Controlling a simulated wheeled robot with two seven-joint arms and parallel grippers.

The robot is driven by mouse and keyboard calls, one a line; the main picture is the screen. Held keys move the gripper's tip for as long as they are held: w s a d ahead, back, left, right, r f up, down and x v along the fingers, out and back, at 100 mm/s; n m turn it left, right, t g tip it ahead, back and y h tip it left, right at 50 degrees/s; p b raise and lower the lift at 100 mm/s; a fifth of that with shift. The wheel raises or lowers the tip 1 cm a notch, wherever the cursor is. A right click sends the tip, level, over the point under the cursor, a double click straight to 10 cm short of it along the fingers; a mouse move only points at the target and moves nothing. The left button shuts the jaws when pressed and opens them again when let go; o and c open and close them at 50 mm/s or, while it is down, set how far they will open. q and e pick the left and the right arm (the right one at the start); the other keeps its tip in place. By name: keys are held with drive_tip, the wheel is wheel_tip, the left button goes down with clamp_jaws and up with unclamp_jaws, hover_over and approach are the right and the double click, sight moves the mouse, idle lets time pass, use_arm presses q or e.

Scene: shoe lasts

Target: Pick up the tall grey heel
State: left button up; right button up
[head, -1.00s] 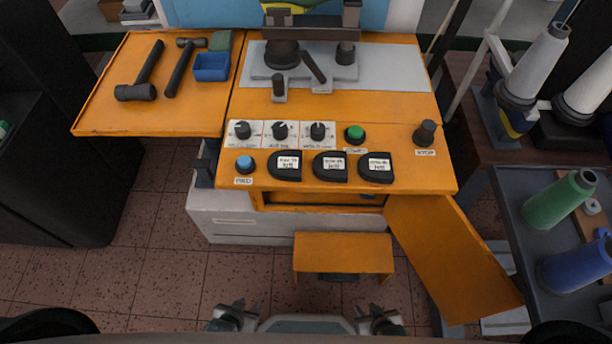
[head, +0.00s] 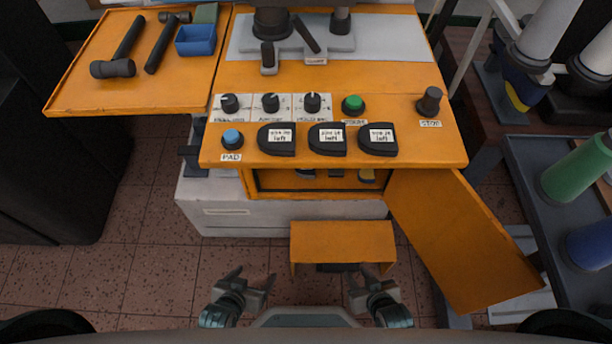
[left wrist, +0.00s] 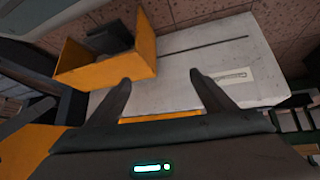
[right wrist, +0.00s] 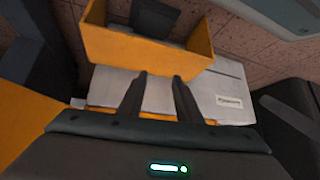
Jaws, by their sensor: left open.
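I cannot make out a tall grey heel for certain in any view. In the head view, small dark and yellowish things (head: 367,175) show partly inside the opening under the orange console (head: 330,82); their shape is too hidden to tell. My left gripper (head: 252,278) is open and empty, low in front of the machine; its fingers also show in the left wrist view (left wrist: 160,77). My right gripper (head: 361,279) is open and empty to its right, with a narrower gap in the right wrist view (right wrist: 160,77). Both are apart from everything.
Three black labelled pieces (head: 327,139) sit along the console's front edge. An orange door (head: 455,240) hangs open at right. Hammers and a blue bin (head: 196,41) lie on the left tray (head: 80,85).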

use_arm(q)
drive_tip(key=w+d+r+t+h+b, duration=0.25)
drive_tip(key=w+d+r+b, duration=0.35)
drive_tip(key=d+r+b, duration=0.5)
drive_tip(key=w+d+g+p, duration=0.1)
drive_tip(key=w+d+g, duration=0.3)
drive_tip(key=w+d, duration=0.55)
drive_tip(key=w+a+r+n+g+y, duration=0.1)
drive_tip(key=w+a+r+y, duration=0.1)
drive_tip(key=w, duration=0.5)
drive_tip(key=w+a+r+n+y, duration=0.1)
drive_tip(key=w+a+r+y, duration=0.1)
drive_tip(key=w, duration=0.5)
drive_tip(key=shift+a+r+g+y, duration=0.2)
drive_tip(key=shift+a+g+y, duration=0.15)
drive_tip(key=shift+a+y, duration=0.1)
use_arm(e)
drive_tip(key=a+r+t+y, duration=0.1)
drive_tip(key=a+r, duration=0.1)
drive_tip(key=r, duration=0.5)
drive_tip(key=w+a+r+t+y, duration=0.1)
drive_tip(key=a+r+t, duration=0.1)
drive_tip(key=r, duration=0.6)
drive_tip(key=shift+w+a+r+t, duration=0.15)
drive_tip(key=shift+r+t, duration=0.05)
drive_tip(key=shift+t, duration=0.1)
use_arm(q)
drive_tip(key=shift+f, duration=0.1)
